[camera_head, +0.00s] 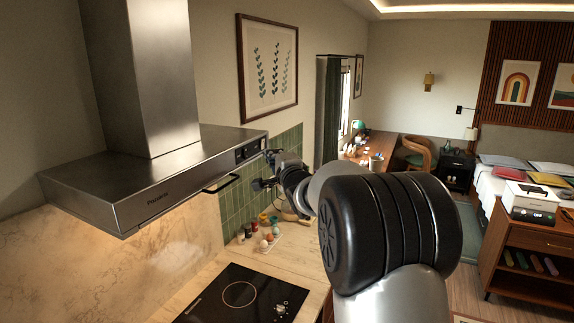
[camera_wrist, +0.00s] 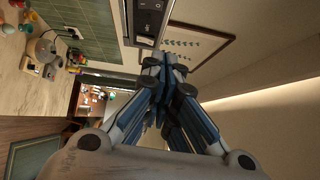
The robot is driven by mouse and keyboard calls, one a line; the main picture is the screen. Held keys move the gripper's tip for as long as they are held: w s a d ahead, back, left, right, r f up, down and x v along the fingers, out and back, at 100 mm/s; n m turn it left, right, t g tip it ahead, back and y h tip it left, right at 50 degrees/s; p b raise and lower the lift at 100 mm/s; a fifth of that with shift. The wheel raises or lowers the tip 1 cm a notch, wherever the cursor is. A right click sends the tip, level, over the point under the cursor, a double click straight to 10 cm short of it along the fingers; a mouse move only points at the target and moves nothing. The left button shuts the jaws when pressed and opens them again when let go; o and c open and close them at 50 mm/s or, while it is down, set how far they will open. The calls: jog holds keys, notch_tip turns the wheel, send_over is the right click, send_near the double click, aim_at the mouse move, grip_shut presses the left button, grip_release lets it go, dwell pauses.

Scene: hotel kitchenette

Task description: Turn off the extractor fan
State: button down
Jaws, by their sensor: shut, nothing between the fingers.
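The extractor fan is a steel hood (camera_head: 150,185) on the left wall in the head view, with a tall chimney above it. Its dark control panel (camera_head: 248,151) is at the right end of the front face. The switch positions are too small to read.
Below are a black cooktop (camera_head: 240,295) and a counter with eggs (camera_head: 264,244) and jars. A framed picture (camera_head: 268,65) hangs on the wall behind. The room opens to the right.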

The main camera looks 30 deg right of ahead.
jog(key=s+a+f+n+g+b, duration=0.4)
jog(key=s+a+f+n+b, duration=0.2)
jog(key=s+f, duration=0.6)
jog(key=s+a+f+n+g+y+b, duration=0.1)
jog(key=s+a+f+n+g+b, duration=0.4)
jog(key=s+f, duration=0.8)
jog(key=s+a+f+n+g+y+b, duration=0.1)
jog(key=s+a+f+n+g+b, duration=0.3)
jog(key=s, duration=1.9)
jog(key=a+f+n+b, duration=0.4)
jog(key=a+f+b, duration=0.1)
jog(key=f, duration=0.4)
jog(key=shift+s+n+g+b, duration=0.3)
jog(key=shift+s+n+b, duration=0.1)
jog(key=shift+b, duration=0.05)
jog(key=shift+w+a+r, duration=0.1)
